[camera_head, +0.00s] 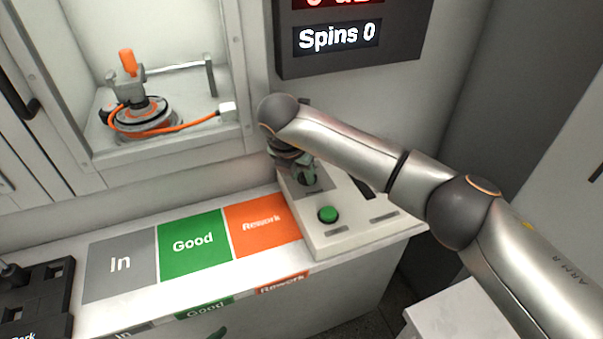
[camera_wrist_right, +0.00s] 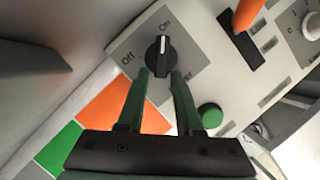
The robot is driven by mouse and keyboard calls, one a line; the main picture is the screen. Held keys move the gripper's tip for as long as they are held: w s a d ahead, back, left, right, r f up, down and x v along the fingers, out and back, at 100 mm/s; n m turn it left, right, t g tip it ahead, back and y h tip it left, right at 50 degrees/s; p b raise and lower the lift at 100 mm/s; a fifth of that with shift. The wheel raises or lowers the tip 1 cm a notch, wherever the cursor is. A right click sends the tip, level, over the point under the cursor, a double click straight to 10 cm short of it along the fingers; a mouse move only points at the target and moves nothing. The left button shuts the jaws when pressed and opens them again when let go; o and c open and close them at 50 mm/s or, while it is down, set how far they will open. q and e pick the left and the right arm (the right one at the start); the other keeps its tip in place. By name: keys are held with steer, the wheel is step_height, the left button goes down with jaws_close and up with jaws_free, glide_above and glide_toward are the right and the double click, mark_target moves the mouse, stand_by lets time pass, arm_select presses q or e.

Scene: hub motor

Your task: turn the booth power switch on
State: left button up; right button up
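The booth power switch (camera_wrist_right: 158,62) is a black rotary knob on a grey plate marked Off and On in the right wrist view. Its white mark points up the picture, towards the On label. My right gripper (camera_wrist_right: 161,76) is open, its two green fingers apart with their tips at either side of the knob's lower end. In the head view my right gripper (camera_head: 305,180) reaches down to the pale control box (camera_head: 335,238); the wrist and fingers hide the knob there. My left gripper is not in view.
A green button (camera_head: 328,214) sits on the box near the gripper; an orange lever (camera_wrist_right: 247,14) and a white dial (camera_wrist_right: 312,25) are farther along. Grey, green and orange mats (camera_head: 262,223) lie left. A display reading Spins 0 (camera_head: 338,37) hangs above. The hub motor (camera_head: 143,116) stands in the booth.

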steer(key=shift+o, duration=1.1)
steer(key=shift+r, duration=0.1)
steer(key=v, duration=1.2)
steer(key=shift+s, duration=0.2)
steer(key=shift+r+p, duration=0.15)
steer(key=shift+p, duration=0.15)
